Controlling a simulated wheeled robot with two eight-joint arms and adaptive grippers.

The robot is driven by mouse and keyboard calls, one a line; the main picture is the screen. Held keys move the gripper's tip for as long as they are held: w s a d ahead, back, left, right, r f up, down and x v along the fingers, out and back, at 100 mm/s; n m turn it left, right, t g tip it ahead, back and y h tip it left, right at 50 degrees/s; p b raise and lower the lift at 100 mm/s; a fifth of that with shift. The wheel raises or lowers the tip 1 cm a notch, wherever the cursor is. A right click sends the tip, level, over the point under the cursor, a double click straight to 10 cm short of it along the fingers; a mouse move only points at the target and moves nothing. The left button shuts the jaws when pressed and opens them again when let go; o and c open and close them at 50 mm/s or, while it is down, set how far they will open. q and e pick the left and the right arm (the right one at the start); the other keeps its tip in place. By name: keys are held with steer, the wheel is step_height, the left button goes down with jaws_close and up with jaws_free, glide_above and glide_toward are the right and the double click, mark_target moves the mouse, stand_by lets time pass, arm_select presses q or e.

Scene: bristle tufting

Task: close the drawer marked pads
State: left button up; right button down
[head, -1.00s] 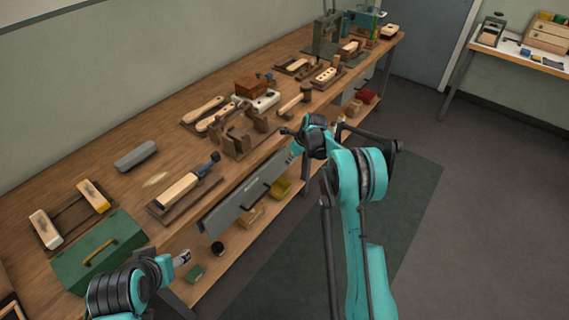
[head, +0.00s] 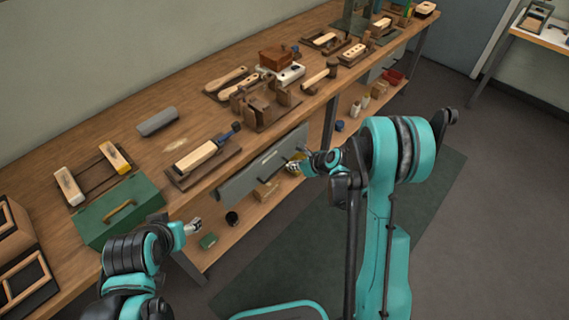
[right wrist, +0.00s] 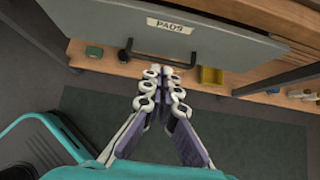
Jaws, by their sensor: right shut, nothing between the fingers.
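The pads drawer has a grey front (head: 255,168) under the bench's front edge in the head view. In the right wrist view the drawer front (right wrist: 215,43) carries a "PADS" label (right wrist: 171,26) and a dark bar handle (right wrist: 128,53). I cannot tell how far it stands out. My right gripper (head: 295,167) is at the drawer front's right end in the head view. In the right wrist view its shut, empty fingertips (right wrist: 160,72) are just below the handle; contact is unclear. My left gripper (head: 194,226) is below the bench edge, left of the drawer; its jaws are too small to read.
The wooden bench (head: 130,153) holds several brushes and blocks, and a green box (head: 118,210) near the left front. The lower shelf (head: 247,215) holds small items, including a yellow bin (right wrist: 211,75). A bench leg (head: 329,120) stands right of the drawer. The floor in front is open.

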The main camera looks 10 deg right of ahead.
mark_target(267, 154)
steer(key=b+x, duration=0.1)
steer(key=x, duration=0.2)
steer(key=b+x, duration=0.1)
steer(key=x, duration=0.3)
steer(key=w+r+b+x, duration=0.1)
steer(key=b+x, duration=0.1)
steer(key=x, duration=0.2)
steer(key=shift+a+r, duration=0.2)
steer(key=shift+a, duration=0.15)
steer(key=shift+w+a+r, duration=0.15)
steer(key=shift+w+a, duration=0.2)
steer(key=shift+w, duration=0.2)
steer(key=w+a, duration=0.1)
steer(key=w, duration=0.1)
steer(key=w+a, duration=0.2)
steer(key=shift+r, duration=0.1)
steer(key=shift+d, duration=0.1)
